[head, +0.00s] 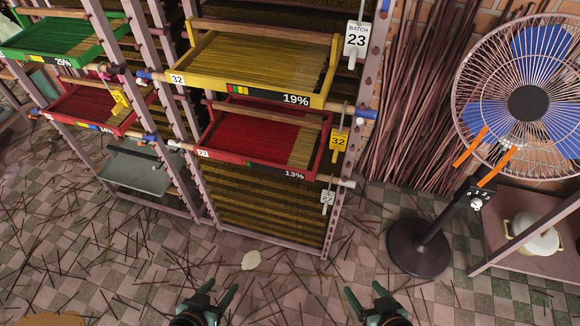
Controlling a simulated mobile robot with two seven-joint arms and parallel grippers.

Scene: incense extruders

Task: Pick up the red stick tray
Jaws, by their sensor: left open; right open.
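A red stick tray (265,140) marked 13% sits on the right rack, below a yellow tray, holding red sticks with tan ones at its right end. A second red tray (92,108) marked 14% sits on the left rack, below a green tray. My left gripper (220,290) is open and empty at the bottom of the head view, left of centre. My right gripper (365,289) is open and empty at the bottom, right of centre. Both are well apart from the trays.
A yellow tray (318,97) marked 19% is above the right red tray; a green tray (50,45) is upper left. Yellow tags (339,142) hang by the racks. A standing fan (418,246) is on the right. Scattered sticks lie on the tiled floor (290,285).

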